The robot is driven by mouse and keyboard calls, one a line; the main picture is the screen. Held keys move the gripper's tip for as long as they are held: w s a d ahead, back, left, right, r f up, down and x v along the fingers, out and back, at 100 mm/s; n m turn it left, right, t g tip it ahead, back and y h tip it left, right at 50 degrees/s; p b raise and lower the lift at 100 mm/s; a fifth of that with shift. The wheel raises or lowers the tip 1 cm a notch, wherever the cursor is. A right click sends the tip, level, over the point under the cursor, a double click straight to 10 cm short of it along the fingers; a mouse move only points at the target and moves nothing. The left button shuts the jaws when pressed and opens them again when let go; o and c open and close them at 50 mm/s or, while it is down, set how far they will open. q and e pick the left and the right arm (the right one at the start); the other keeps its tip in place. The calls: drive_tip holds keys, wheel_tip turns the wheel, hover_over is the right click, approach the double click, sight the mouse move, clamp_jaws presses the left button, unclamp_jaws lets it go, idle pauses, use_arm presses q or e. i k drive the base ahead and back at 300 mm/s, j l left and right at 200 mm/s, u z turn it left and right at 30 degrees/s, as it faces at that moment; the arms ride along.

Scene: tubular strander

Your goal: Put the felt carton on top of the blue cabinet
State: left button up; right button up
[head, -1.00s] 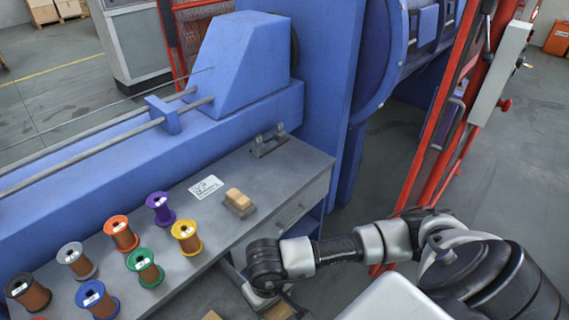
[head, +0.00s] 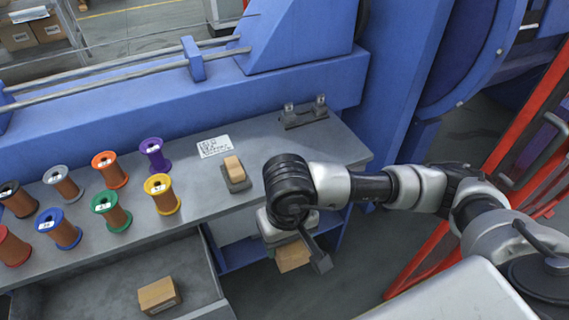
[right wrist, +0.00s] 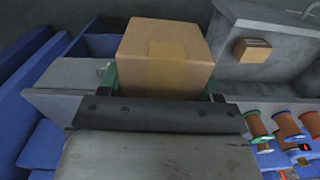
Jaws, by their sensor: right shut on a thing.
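My right gripper (head: 296,244) is shut on a brown cardboard carton (head: 292,257), held beside the front of the grey worktop, below its level. My wrist and a dark finger hide part of the carton in the head view. The carton fills the upper middle of the right wrist view (right wrist: 165,50), between the fingers. I cannot read any label that marks it as the felt carton. I cannot tell a separate blue cabinet for sure; a large blue machine housing (head: 300,35) stands behind the worktop. My left gripper is not in view.
The grey worktop (head: 215,190) carries several coloured wire spools, a label sheet (head: 214,147) and a small tan-topped block (head: 234,172). A second carton (head: 158,295) lies in the open grey tray (head: 195,262) below. A red frame (head: 520,130) stands at the right.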

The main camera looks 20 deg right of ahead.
sight(307, 151)
drive_tip(key=i+l, duration=0.35)
drive_tip(key=l, duration=0.15)
drive_tip(key=i+l, duration=0.35)
drive_tip(key=l, duration=0.15)
